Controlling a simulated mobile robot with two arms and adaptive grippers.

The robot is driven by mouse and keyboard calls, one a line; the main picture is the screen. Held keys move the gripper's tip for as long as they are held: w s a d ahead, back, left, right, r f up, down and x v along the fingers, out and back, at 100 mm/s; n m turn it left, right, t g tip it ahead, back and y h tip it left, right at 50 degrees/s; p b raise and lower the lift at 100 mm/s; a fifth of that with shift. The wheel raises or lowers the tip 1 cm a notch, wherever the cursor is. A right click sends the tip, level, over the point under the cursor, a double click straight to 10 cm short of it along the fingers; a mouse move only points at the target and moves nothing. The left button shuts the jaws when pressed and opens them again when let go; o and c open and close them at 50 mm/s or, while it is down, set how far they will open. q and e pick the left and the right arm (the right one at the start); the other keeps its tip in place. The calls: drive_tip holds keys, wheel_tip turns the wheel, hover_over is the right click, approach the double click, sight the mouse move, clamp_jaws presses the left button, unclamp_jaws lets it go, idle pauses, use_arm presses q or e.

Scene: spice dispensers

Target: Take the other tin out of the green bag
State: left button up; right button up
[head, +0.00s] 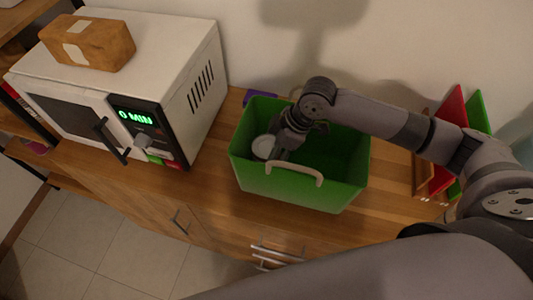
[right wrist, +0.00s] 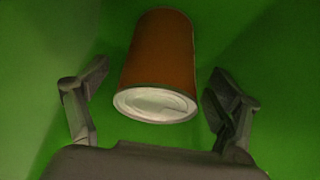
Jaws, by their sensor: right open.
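The green bag (head: 318,193) is an open box-like container with light handles, standing on the wooden counter. One tin (head: 264,147) shows as a pale round end inside it, at its left side. In the right wrist view the tin (right wrist: 158,60) has an orange-brown side and a whitish end facing the camera. My right gripper (head: 290,140) reaches down into the bag beside the tin. In the wrist view its fingers (right wrist: 158,105) are open, one on each side of the tin, with gaps to both. My left gripper is not in view.
A white microwave (head: 205,75) with a brown package (head: 88,44) on top stands left of the bag. Red and green boards (head: 452,108) lean at the wall on the right. Bare counter (head: 212,150) lies between microwave and bag.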

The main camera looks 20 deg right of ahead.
drive_tip(key=shift+x, duration=1.15)
drive_tip(key=c, duration=1.6)
drive_tip(key=shift+r, duration=0.1)
drive_tip(key=shift+c, duration=0.3)
